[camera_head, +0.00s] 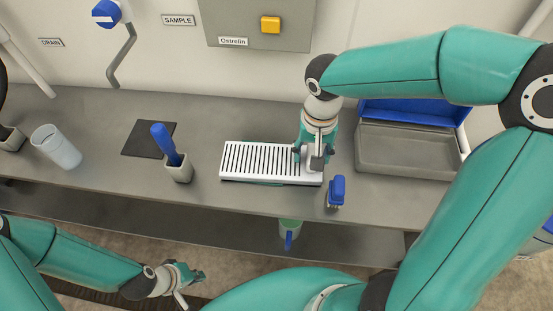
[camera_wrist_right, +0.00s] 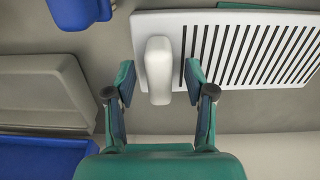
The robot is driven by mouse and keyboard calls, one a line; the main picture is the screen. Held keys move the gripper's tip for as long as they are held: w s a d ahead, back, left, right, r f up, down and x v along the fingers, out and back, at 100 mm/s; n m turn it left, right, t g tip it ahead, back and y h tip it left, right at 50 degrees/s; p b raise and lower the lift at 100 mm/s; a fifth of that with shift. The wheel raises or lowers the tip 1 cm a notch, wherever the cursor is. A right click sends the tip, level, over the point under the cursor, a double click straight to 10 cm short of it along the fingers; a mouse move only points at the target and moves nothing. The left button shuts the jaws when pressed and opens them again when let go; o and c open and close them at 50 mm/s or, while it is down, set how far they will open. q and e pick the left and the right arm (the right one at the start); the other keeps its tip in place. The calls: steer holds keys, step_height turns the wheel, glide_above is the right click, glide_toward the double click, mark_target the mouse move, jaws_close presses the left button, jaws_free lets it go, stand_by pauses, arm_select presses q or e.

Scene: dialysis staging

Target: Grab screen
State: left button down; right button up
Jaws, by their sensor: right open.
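The screen (camera_head: 262,161) is a white panel with dark parallel slots, lying on the grey counter. In the right wrist view the screen (camera_wrist_right: 250,45) has a pale rounded handle (camera_wrist_right: 158,70) at its end. My right gripper (camera_head: 315,160) is over the right end of the screen. In its wrist view the right gripper (camera_wrist_right: 160,95) is open, one finger on each side of the handle, with gaps showing between fingers and handle. My left gripper (camera_head: 190,278) is low at the front, away from the counter; its jaw opening is unclear.
A blue-handled brush (camera_head: 337,190) stands right of the screen near the counter's front edge. A grey tray (camera_head: 405,150) and blue bin (camera_head: 410,110) sit further right. A holder (camera_head: 178,170) with a blue-handled tool and a clear cup (camera_head: 56,147) stand left.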

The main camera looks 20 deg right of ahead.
jaws_close()
steer(key=shift+r, duration=0.1)
stand_by(0.4)
